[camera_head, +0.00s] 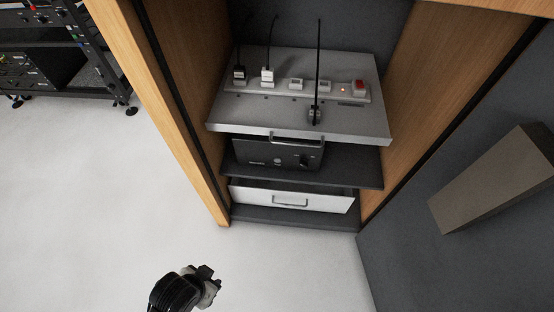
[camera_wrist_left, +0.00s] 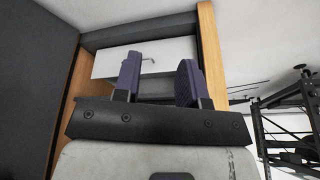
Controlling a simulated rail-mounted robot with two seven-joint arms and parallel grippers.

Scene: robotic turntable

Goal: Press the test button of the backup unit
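A black unit (camera_head: 250,151) with small pale lettering, likely the backup unit, stands on a dark shelf inside the wooden cabinet. Its front has a small round light feature (camera_head: 277,161) and a dark knob-like part (camera_head: 303,161). They are too small to tell which is the test button. My left gripper (camera_head: 212,280) is low in the head view, in front of the cabinet and apart from the unit. The left wrist view shows its two purple-padded fingers (camera_wrist_left: 160,82) spread with nothing between them. My right gripper is in neither view.
Above the unit, a grey pull-out tray (camera_head: 300,128) bears a power strip (camera_head: 325,95) with plugs and a red switch (camera_head: 359,86). Below is a white drawer (camera_head: 250,194). The wooden cabinet side (camera_head: 160,100) stands left. An equipment rack (camera_head: 90,60) is far left. The floor (camera_head: 100,200) is clear.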

